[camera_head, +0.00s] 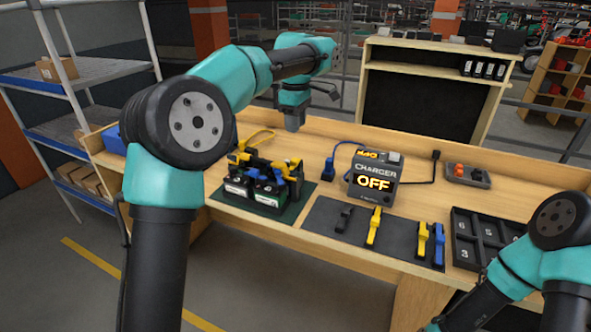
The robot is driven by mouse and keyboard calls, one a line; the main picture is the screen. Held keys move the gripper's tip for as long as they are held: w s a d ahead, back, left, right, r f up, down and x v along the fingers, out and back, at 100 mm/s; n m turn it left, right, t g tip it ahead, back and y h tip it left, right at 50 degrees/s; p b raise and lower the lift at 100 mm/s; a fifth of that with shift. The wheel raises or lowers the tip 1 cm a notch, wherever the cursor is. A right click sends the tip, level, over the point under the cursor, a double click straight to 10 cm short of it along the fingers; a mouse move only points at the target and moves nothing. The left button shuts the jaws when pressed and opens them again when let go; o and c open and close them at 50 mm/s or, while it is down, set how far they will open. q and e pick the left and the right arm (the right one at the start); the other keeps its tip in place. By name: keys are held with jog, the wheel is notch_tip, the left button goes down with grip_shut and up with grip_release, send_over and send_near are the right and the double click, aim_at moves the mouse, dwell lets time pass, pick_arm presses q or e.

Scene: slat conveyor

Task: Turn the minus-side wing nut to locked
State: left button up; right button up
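The battery unit (265,190) stands on a dark green mat (312,190) at the left of the bench. It has a black body, white labels, and yellow and blue parts on top. I cannot pick out the minus-side wing nut or its position among these small parts. My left gripper (295,122) points down above the bench, behind and a little right of the battery unit, clear of it. Its fingers are too small and overlapped to tell open from shut. My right arm enters at the lower right; its gripper is not visible.
A charger (374,174) reading "OFF" stands right of the battery unit, with cables. In front lies a dark mat (322,222) with black, yellow and blue tools. A numbered black tray (458,237) and a small grey tray (467,178) sit at the right.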

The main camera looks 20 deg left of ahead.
aim_at(295, 175)
pick_arm(q)
notch_tip(295, 175, down, 16)
jog(key=shift+r, duration=0.25)
dwell(0.4)
grip_shut()
